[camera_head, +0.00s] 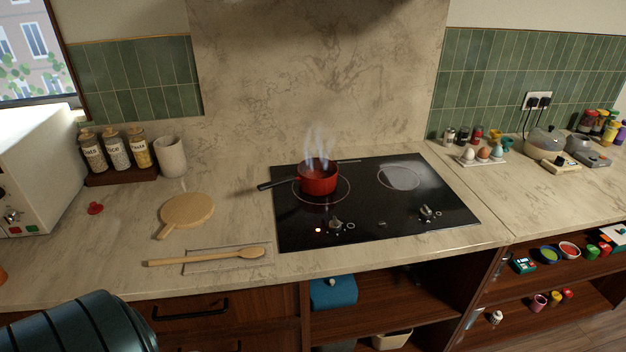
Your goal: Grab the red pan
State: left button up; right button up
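The red pan (317,181) stands on the left burner of the black cooktop (375,233). Pale steam or smoke rises from it. Its dark handle (277,183) points left, past the cooktop's left edge. A thin dark bar shows behind the pan's right side; I cannot tell what it belongs to. Neither of my grippers is in view.
A wooden spoon (207,257) and a round wooden board (186,211) lie left of the cooktop. Jars (115,152) and a cup (170,156) stand behind them. A white microwave (35,165) fills the far left. Eggs in a holder (483,155) stand right.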

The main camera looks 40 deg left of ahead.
aim_at(316, 177)
jog(key=i+l+u, duration=0.1)
jog(key=u, duration=0.3)
jog(key=l+u, duration=0.35)
jog(key=i+l+u, duration=0.15)
jog(key=u, duration=0.25)
jog(key=l+u, duration=0.35)
jog(key=j, duration=0.1)
